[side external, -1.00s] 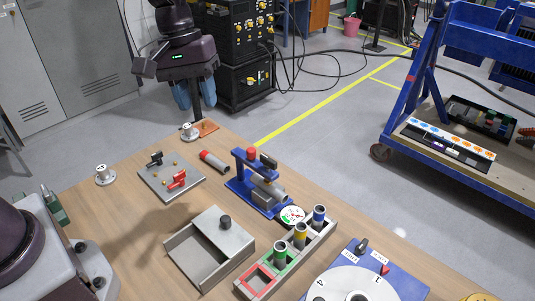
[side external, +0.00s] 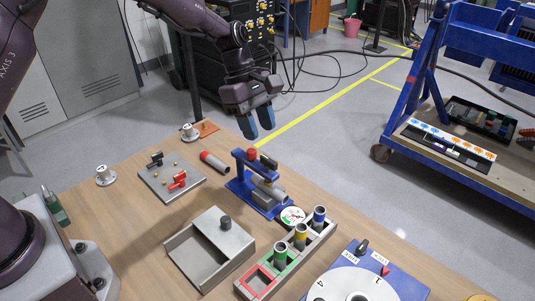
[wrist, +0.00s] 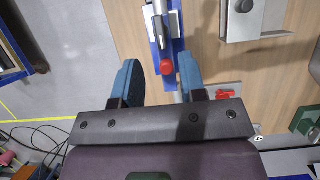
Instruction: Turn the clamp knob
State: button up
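The blue clamp fixture (side external: 238,187) stands on the wooden table, holding a grey metal part (side external: 268,193). A red knob (side external: 252,154) tops its blue upright; a dark bar shows beside the upright. My gripper (side external: 257,124) is open and empty, with its two blue fingers pointing down, above the fixture in the side view. In the wrist view the red knob (wrist: 166,68) shows between the two spread fingers (wrist: 160,72), closer to the right one. The fingers do not appear to touch it. The exact height gap cannot be told.
A plate with a red toggle clamp (side external: 177,181) and a red-capped cylinder (side external: 214,162) lie left of the fixture. A grey box (side external: 184,266), a dial gauge (side external: 292,216), a rack of coloured cylinders (side external: 317,243) and a numbered dial (side external: 345,287) stand nearer the camera.

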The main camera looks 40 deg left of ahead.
aim_at(269, 159)
jog(key=x, duration=0.7)
grip_shut()
